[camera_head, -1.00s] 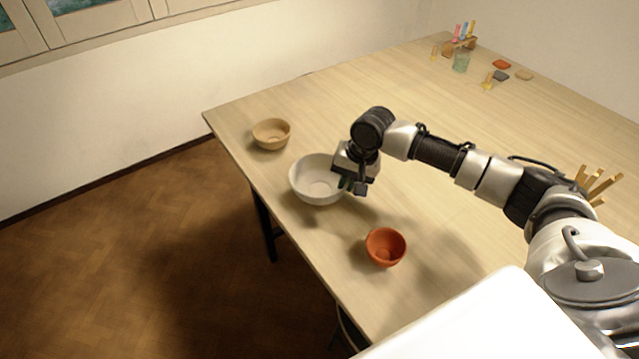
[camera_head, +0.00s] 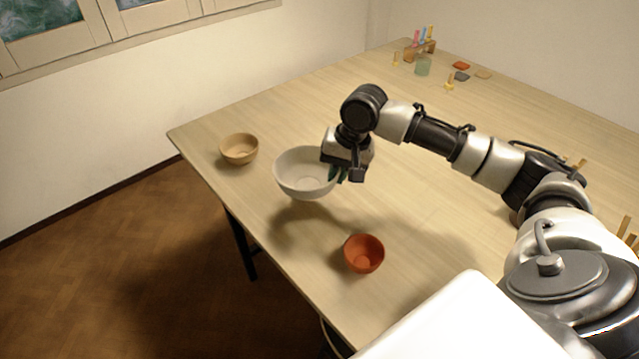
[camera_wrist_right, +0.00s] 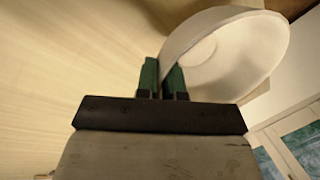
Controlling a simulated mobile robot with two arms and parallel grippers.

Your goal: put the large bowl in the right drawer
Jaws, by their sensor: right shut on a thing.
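The large white bowl (camera_head: 300,180) is held by its right rim in my right gripper (camera_head: 338,174), a little above the table. A shadow lies on the table below it. In the right wrist view the green fingers of my right gripper (camera_wrist_right: 162,78) are shut on the rim of the large bowl (camera_wrist_right: 235,60). The bowl looks empty. My left gripper is not in view. No drawer can be seen in these views.
A tan bowl (camera_head: 239,149) stands near the table's far left corner, and an orange bowl (camera_head: 363,254) near its front edge. The middle of the wooden table (camera_head: 440,220) is clear.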

